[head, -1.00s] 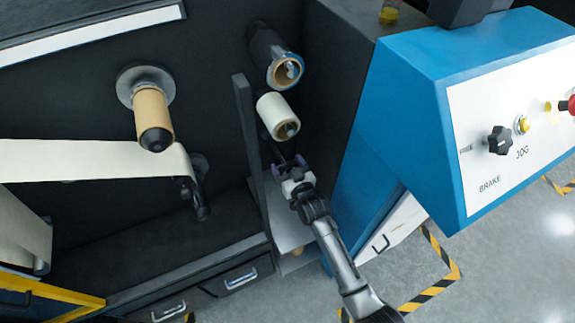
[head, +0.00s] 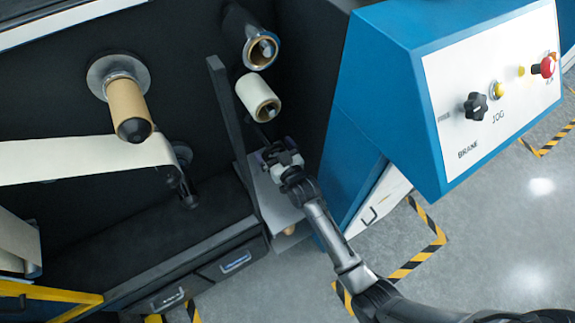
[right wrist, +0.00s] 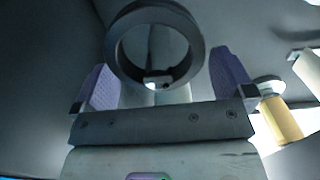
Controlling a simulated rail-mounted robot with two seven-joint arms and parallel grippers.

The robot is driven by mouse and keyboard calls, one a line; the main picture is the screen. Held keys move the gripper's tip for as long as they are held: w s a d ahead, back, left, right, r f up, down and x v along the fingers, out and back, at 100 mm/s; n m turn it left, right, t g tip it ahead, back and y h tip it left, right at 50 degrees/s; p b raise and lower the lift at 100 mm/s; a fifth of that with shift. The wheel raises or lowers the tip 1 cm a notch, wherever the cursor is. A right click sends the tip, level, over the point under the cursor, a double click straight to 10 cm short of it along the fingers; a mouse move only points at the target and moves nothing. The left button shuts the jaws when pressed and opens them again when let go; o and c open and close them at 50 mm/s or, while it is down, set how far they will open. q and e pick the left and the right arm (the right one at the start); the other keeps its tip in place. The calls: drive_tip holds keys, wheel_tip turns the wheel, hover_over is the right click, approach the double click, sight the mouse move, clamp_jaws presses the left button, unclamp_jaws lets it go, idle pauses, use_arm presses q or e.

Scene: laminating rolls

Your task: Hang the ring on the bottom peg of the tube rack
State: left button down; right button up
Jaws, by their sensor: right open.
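The ring (right wrist: 197,48), a dark grey band, is in the right wrist view in front of my right gripper (right wrist: 165,72). The purple finger pads stand apart on either side of it, with gaps, so the gripper is open. A small peg end (right wrist: 157,79) shows inside the ring's hole, at its lower edge in that picture. In the head view my right gripper (head: 279,153) is just below the white tube (head: 258,97) on the tube rack; I cannot make out the ring or bottom peg there. A dark tube (head: 248,38) is above. My left gripper is not in view.
A dark upright post (head: 229,125) stands left of the tubes. The blue control console (head: 385,95) is close on the right. A tan roll (head: 128,103) on a spindle and a white web (head: 85,157) are further left. A grey shelf (head: 274,203) lies below the gripper.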

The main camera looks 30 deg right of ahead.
drive_tip(key=s+p, duration=0.2)
drive_tip(key=s, duration=1)
drive_tip(key=shift+d+r, duration=0.25)
drive_tip(key=shift+d, duration=0.2)
drive_tip(key=shift+s, duration=0.1)
